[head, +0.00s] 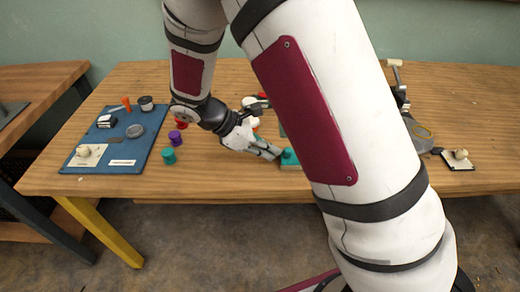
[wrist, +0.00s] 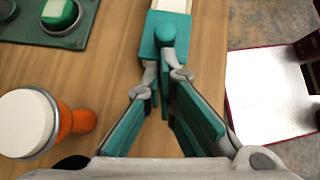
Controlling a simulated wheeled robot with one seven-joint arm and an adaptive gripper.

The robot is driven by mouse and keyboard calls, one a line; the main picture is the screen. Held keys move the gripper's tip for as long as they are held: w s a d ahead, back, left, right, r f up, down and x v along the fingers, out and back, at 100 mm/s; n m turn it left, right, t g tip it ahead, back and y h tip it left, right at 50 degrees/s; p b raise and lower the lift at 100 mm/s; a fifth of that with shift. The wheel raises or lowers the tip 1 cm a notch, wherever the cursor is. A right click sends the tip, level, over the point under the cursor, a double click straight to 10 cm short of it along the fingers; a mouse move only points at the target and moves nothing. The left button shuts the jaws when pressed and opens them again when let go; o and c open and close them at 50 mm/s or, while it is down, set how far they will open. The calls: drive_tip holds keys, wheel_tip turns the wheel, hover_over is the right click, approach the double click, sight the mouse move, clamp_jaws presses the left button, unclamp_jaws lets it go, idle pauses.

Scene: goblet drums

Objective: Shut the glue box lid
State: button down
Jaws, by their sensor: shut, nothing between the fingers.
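The glue box, as I take it, is a teal block (head: 290,158) near the table's front edge, partly hidden by my arm. In the wrist view its teal part (wrist: 151,46) carries a round knob (wrist: 164,31), with a cream section (wrist: 172,5) beyond, cut off by the top edge. I cannot tell how far the lid covers the box. My gripper (head: 275,154) is shut and empty, its tips beside the block. In the wrist view my gripper's fingertips (wrist: 165,76) are just on the near side of the knob; contact is unclear.
A blue mat (head: 125,145) with small parts lies left on the wooden table (head: 230,185). Purple (head: 176,137) and teal (head: 168,156) pieces stand beside it. In the wrist view, an orange piece with a white top (wrist: 28,122) and a dark green board (wrist: 88,30) are left.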

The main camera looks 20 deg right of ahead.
drive_tip(key=shift+d, duration=0.15)
drive_tip(key=d, duration=0.2)
drive_tip(key=s+d+p, duration=0.1)
drive_tip(key=d, duration=0.1)
drive_tip(key=s+d, duration=0.1)
drive_tip(key=d, duration=0.1)
drive_tip(key=shift+s+d+p, duration=0.1)
drive_tip(key=shift+d+p, duration=0.15)
drive_tip(key=shift+p, duration=0.1)
drive_tip(key=a, duration=0.3)
drive_tip(key=w+a+p, duration=0.1)
drive_tip(key=a, duration=0.1)
drive_tip(key=shift+r, duration=0.4)
drive_tip(key=s+v, duration=0.1)
drive_tip(key=v, duration=0.8)
drive_tip(key=s+d+r+m+t+y+p, duration=0.3)
drive_tip(key=s+r+m+t+y+p, duration=0.2)
drive_tip(key=s+r+m, duration=1.1)
drive_tip(key=s+r+y+p, duration=0.3)
drive_tip(key=s+r, duration=0.5)
drive_tip(key=shift+s+d+t+y, duration=0.15)
drive_tip(key=shift+s+t+y, duration=0.15)
drive_tip(key=shift+y, duration=0.1)
